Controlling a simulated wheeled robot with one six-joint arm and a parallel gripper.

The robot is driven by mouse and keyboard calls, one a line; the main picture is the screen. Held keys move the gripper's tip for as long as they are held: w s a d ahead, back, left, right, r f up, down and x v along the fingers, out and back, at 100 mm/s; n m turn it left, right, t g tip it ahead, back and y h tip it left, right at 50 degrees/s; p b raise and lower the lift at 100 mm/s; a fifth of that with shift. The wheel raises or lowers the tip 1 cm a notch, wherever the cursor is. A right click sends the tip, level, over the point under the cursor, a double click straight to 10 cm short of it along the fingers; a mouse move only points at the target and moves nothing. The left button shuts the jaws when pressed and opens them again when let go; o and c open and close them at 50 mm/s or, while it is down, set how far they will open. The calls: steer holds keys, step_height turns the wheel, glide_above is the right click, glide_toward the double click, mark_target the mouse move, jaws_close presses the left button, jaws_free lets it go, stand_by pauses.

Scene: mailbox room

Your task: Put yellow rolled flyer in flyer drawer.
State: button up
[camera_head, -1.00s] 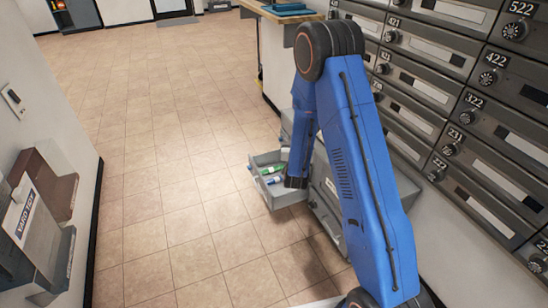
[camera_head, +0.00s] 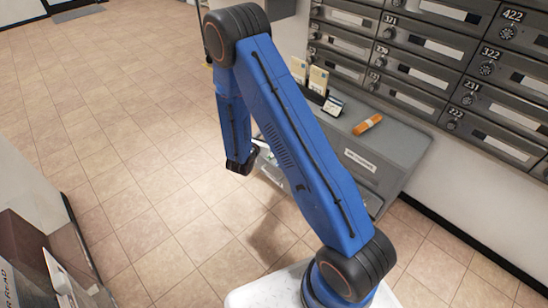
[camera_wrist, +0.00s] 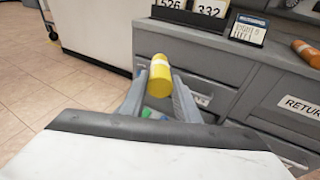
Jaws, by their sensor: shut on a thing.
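The yellow rolled flyer (camera_wrist: 160,70) is between the two fingers of my gripper (camera_wrist: 160,88) in the wrist view. My gripper is shut on it, and its end points away from the camera. In the head view my gripper (camera_head: 240,166) hangs beside the grey cabinet; the flyer cannot be made out there. An open drawer (camera_head: 270,170) in the cabinet's front is partly hidden behind my arm. In the wrist view, green and blue items (camera_wrist: 152,114) show below the flyer between the fingers, low in the drawer area. Most of the drawer is hidden.
The grey cabinet (camera_head: 385,140) carries an orange roll (camera_head: 367,125), number cards (camera_head: 318,78) and a small sign (camera_head: 334,105). A drawer labelled "RETURN" (camera_wrist: 302,107) is at the right. Mailboxes (camera_head: 430,60) line the wall. The tiled floor at left is clear.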

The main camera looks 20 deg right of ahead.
steer(key=s+f+m+g+h, duration=0.2)
steer(key=s+f+m+g, duration=0.2)
steer(key=s+f+g, duration=0.4)
steer(key=w+d+f+t, duration=0.1)
steer(key=d+f+t, duration=0.1)
steer(key=d+f, duration=0.5)
steer(key=shift+w+d+f, duration=0.3)
steer(key=shift+d+f, duration=0.1)
steer(key=shift+f, duration=1.1)
steer(key=o, duration=1.1)
steer(key=v, duration=1.7)
steer(key=shift+s, duration=0.25)
